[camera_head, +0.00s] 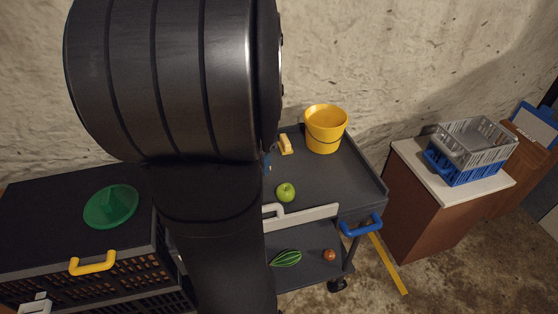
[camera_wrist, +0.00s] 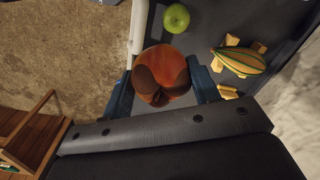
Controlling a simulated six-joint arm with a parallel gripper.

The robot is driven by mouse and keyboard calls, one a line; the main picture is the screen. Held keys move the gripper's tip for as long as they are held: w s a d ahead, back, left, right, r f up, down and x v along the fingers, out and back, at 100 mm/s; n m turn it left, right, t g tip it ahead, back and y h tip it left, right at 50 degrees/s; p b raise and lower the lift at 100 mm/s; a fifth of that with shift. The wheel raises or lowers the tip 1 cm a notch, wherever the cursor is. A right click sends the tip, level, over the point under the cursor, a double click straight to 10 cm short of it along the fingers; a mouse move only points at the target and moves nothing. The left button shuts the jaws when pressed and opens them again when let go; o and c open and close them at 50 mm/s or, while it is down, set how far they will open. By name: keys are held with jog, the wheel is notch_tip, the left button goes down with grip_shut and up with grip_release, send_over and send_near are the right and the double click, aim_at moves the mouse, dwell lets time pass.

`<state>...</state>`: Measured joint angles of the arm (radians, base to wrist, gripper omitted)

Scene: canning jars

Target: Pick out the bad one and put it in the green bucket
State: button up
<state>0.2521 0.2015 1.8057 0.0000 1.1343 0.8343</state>
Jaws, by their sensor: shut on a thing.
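My gripper (camera_wrist: 160,90) is shut on a round orange-brown fruit (camera_wrist: 178,54) with large dark brown patches, held between its blue fingers in the wrist view. I see no clear green bucket: the bucket (camera_head: 324,133) at the back of the dark cart is yellow. A round green lid-like thing (camera_head: 108,208) with a raised grip lies on the black crate at left. A green apple (camera_head: 286,192) sits on the cart top; it also shows in the wrist view (camera_wrist: 177,17). A striped gourd (camera_wrist: 238,61) lies among yellow blocks.
The cart's lower shelf holds a green striped gourd (camera_head: 286,258) and a small orange-brown fruit (camera_head: 330,255). A yellow block (camera_head: 286,144) lies near the yellow bucket. Grey and blue baskets (camera_head: 472,144) stand on a cabinet at right. The cart top's right part is clear.

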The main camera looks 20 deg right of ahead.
jog(key=w+a, duration=0.2)
jog(key=a, duration=0.6)
jog(key=w+a, duration=0.3)
jog(key=a, duration=0.5)
jog(key=shift+a+f, duration=0.2)
jog(key=shift+f, duration=0.05)
jog(key=shift+s, duration=0.1)
jog(key=shift+f, duration=6.45)
jog(key=shift+f, duration=2.25)
